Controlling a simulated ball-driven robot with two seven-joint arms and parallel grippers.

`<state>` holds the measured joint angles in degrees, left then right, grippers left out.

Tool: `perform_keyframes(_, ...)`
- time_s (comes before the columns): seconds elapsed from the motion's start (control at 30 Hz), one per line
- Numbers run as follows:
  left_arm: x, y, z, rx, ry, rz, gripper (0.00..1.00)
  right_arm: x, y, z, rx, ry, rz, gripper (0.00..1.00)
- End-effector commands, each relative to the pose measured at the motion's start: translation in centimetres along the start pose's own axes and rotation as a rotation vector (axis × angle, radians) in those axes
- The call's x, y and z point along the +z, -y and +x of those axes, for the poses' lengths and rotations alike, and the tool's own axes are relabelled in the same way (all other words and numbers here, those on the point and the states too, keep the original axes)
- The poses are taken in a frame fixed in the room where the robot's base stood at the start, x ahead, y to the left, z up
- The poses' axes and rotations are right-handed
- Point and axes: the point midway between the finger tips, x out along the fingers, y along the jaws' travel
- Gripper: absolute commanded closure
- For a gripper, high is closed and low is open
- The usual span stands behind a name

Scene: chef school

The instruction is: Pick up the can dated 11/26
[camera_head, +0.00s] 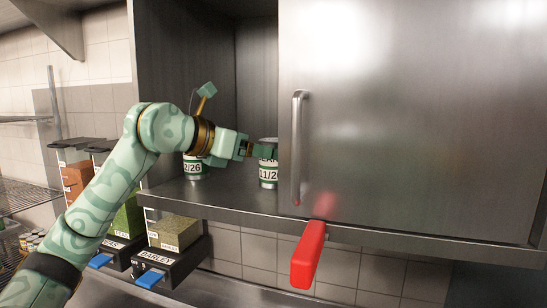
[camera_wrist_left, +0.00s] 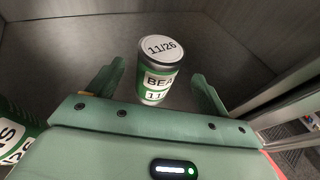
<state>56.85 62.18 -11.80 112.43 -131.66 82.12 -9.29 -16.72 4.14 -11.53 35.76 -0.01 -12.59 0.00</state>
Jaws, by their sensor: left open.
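The can dated 11/26 (camera_head: 268,175) stands upright on the shelf in the open part of the steel cabinet, beside the door edge. In the left wrist view the can (camera_wrist_left: 157,77) shows "11/26" on its lid and a green and white label. My left gripper (camera_head: 262,151) reaches into the cabinet at the can. Its two fingers (camera_wrist_left: 163,80) are spread apart, with the can upright between and slightly beyond them. Whether a finger touches it cannot be told. A second can (camera_head: 194,168), its label ending "2/26", stands to the left, partly hidden by my arm. My right gripper is not in view.
The steel sliding door (camera_head: 410,110) with its handle (camera_head: 298,148) covers the cabinet's right side. A red object (camera_head: 308,256) juts out below the shelf edge. Bins including one labelled barley (camera_head: 172,262) hang below left. Another can (camera_wrist_left: 14,135) is close on the wrist view's left.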

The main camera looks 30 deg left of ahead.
Motion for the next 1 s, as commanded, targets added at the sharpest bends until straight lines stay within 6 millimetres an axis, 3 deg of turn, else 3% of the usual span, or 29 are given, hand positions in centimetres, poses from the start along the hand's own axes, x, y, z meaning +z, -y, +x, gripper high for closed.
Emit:
perform_keyframes(0.17, 0.7, -0.1, 2.7, -0.005, -0.002, -0.005, 0.21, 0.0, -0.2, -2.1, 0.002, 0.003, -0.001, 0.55)
perform_keyframes(0.3, 0.5, -0.2, 4.5, -0.003, -0.001, -0.003, 0.21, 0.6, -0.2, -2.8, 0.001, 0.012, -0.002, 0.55)
perform_keyframes(0.57, 0.2, -0.2, 5.0, -0.001, 0.0, 0.0, 0.21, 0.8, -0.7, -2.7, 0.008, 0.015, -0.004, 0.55)
perform_keyframes(0.77, 0.2, -0.2, 5.0, -0.001, 0.0, 0.0, 0.74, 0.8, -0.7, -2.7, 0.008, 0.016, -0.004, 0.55)
perform_keyframes(0.8, 0.2, -0.2, 5.0, -0.001, 0.0, 0.0, 0.79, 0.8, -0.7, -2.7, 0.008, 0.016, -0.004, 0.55)
perform_keyframes(1.0, 0.3, -0.2, 4.9, -0.001, 0.002, 0.0, 0.79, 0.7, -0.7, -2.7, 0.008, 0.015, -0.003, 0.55)
